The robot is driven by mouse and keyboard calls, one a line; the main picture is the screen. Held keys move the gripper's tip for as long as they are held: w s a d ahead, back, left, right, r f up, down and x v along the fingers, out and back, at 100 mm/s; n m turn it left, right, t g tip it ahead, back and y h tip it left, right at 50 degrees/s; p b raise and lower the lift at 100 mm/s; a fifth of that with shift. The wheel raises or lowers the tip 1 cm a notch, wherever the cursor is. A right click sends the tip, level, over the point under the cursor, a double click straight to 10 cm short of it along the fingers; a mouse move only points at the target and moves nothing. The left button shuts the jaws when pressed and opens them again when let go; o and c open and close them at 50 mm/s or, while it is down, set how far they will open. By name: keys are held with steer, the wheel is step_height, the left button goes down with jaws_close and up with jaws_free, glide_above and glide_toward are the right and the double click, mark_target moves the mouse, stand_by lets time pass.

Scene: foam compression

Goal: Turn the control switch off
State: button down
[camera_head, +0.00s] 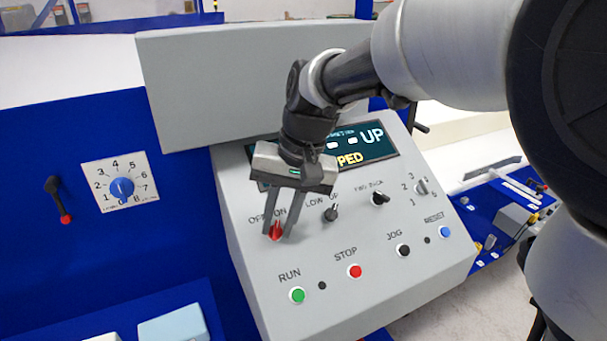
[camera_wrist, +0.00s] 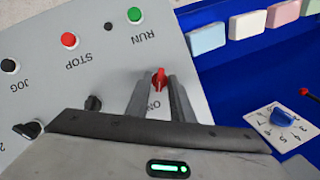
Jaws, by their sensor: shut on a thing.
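The control switch is a red knob (camera_head: 276,231) on the sloped grey control panel (camera_head: 330,260), below the label OFF/ON. My gripper (camera_head: 281,232) reaches down to the panel with one finger on each side of the red knob, shut on it. In the wrist view the red knob (camera_wrist: 159,79) shows between the tips of my two fingers, pointing away from the gripper body. The label is partly hidden by my fingers, so I cannot tell for sure which mark the knob points to.
Near my fingers are a black LOW/UP knob (camera_head: 331,212), a green RUN button (camera_head: 297,295) and a red STOP button (camera_head: 354,271). A display (camera_head: 375,145) stands behind, partly hidden by my arm. A numbered blue dial (camera_head: 122,188) and a red-tipped lever (camera_head: 60,200) are at left.

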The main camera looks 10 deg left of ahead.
steer(key=n+h, duration=0.1)
steer(key=n, duration=0.1)
steer(key=n+p, duration=0.1)
steer(key=n, duration=0.1)
steer(key=n+t+h, duration=0.1)
steer(key=shift+s+a+r+n+h, duration=0.1)
steer(key=shift+a+n+h, duration=0.2)
steer(key=shift+a+n, duration=0.1)
steer(key=n+h, duration=0.1)
steer(key=n, duration=0.2)
steer(key=shift+s+t, duration=0.1)
steer(key=shift+t, duration=0.3)
steer(key=shift+s+a+n+t+h, duration=0.15)
steer(key=shift+n+t, duration=0.25)
steer(key=shift+n, duration=0.45)
steer(key=shift+d+n+t+h, duration=0.1)
steer(key=shift+n+t+h, duration=0.25)
steer(key=shift+n, duration=0.5)
steer(key=shift+a, duration=0.1)
steer(key=c, duration=1.9)
jaws_free()
